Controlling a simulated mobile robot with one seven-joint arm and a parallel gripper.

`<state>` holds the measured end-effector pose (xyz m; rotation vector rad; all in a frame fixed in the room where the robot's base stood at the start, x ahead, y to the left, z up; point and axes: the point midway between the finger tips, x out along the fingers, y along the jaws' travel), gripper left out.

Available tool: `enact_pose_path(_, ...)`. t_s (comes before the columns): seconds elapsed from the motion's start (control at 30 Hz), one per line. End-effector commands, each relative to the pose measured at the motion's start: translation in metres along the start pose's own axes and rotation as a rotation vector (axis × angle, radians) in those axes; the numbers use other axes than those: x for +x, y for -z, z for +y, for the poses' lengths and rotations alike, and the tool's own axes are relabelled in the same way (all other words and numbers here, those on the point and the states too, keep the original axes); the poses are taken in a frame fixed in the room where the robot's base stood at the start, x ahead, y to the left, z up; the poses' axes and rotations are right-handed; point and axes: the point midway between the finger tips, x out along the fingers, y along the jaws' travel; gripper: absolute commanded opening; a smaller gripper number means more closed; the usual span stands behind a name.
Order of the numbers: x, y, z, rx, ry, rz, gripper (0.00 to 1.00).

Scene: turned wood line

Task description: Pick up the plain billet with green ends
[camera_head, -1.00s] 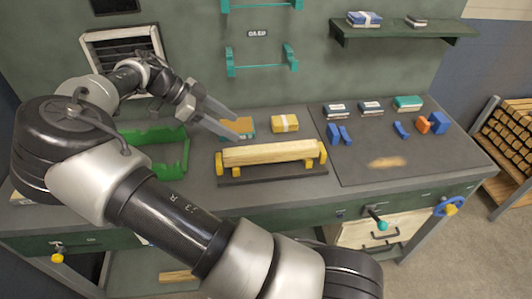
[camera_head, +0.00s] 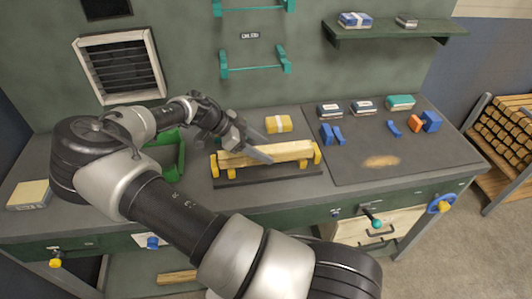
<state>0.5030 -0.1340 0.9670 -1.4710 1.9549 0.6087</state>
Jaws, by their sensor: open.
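A pale, squared wooden billet (camera_head: 293,152) lies across a dark stand with yellow end supports (camera_head: 316,158) on the bench. I cannot make out green on its ends; the left part is partly covered by my gripper. I cannot tell whether either finger touches the wood.
A yellow wrapped block (camera_head: 278,124) lies close behind the billet. A green open frame (camera_head: 178,160) is to the left. A dark mat (camera_head: 430,160) with blue and orange blocks is to the right. Teal brackets (camera_head: 255,65) are on the wall above. A wood rack (camera_head: 505,130) stands at far right.

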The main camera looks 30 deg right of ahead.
Motion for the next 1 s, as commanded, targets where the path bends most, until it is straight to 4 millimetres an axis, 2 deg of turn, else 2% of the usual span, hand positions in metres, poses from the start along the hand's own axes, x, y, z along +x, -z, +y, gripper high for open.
enact_pose_path(0.13,0.016,0.000,0.000,0.000,0.001,0.000,0.57)
enact_pose_path(0.4,0.018,-0.001,0.000,-0.001,0.002,-0.001,0.55)
enact_pose_path(0.73,0.018,-0.001,-0.001,-0.001,0.003,-0.002,0.00)
enact_pose_path(1.0,0.015,0.002,-0.001,0.000,0.004,-0.001,0.00)
